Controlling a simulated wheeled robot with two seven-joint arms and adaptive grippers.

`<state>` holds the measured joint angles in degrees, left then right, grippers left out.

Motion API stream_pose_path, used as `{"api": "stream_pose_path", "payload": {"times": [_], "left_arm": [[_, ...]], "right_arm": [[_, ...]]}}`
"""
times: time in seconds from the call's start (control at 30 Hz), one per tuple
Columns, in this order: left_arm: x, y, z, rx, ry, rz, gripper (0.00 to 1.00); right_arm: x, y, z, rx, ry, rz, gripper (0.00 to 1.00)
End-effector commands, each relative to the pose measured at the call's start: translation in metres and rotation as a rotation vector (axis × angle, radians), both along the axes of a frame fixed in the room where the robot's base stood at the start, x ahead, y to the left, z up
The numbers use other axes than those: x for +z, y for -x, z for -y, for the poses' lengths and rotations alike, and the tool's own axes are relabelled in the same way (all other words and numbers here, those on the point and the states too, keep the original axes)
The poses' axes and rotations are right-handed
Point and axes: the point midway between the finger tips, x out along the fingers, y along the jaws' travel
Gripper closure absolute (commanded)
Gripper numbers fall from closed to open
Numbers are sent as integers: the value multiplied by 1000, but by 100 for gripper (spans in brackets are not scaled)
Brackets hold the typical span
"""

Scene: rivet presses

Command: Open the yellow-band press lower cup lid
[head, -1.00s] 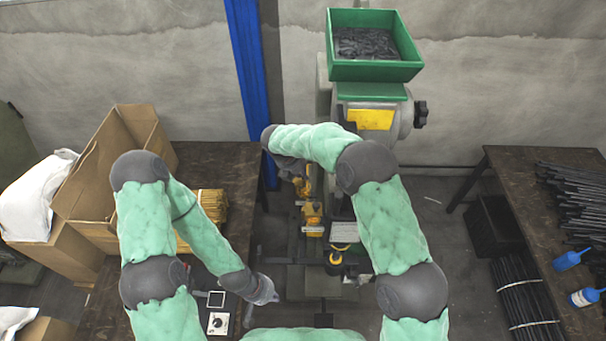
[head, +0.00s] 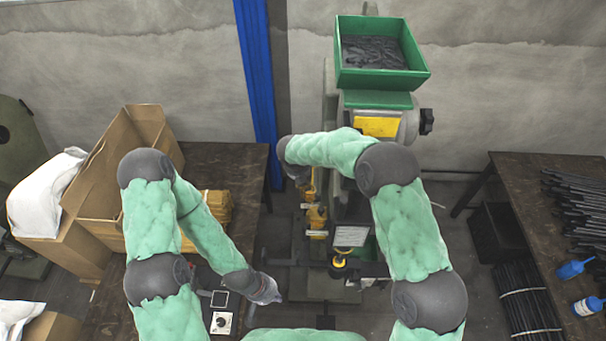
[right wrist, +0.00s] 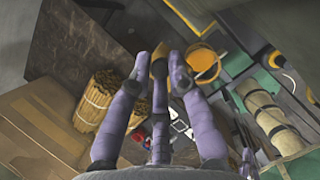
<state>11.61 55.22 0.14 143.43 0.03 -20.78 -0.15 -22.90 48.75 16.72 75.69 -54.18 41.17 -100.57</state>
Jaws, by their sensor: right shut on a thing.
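The yellow-band press (head: 377,126) stands at the back, with a yellow label band below its top. Several yellow parts (head: 316,218) run down its left side, partly hidden by my right arm. My right gripper is mostly behind that arm in the head view. I cannot tell if this piece is the lid. A round orange cup (right wrist: 197,62) is just right of the fingertips. My left gripper (head: 270,292) hangs low by the left table's edge; its fingers are unclear.
A green bin (head: 380,75) of dark parts tops the press. The left table (head: 248,170) holds a cardboard box (head: 108,160) and yellow bundles (head: 214,210). The right table (head: 515,195) holds dark rods and blue bottles (head: 587,303). A blue post (head: 257,80) stands behind.

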Motion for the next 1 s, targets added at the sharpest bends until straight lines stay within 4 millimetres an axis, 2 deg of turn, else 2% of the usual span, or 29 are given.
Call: {"api": "stream_pose_path", "payload": {"times": [0.37, 0.4, 0.43, 0.47, 0.83, 1.0], "left_arm": [[0, 0, 0, 0, 0, 0, 100], [0, 0, 0, 0, 0, 0, 100], [0, 0, 0, 0, 0, 0, 100], [0, 0, 0, 0, 0, 0, 100], [0, 0, 0, 0, 0, 0, 100], [0, 0, 0, 0, 0, 0, 100]], "right_arm": [[-4, 3, 0, 4, 4, -8, 100], [-4, 3, 0, 3, 3, -8, 70], [-4, 3, 0, 3, 3, -8, 61], [-4, 3, 0, 3, 2, -8, 59], [0, 1, 0, 2, 1, -3, 59], [16, 7, -2, 3, 1, -1, 59]]}}
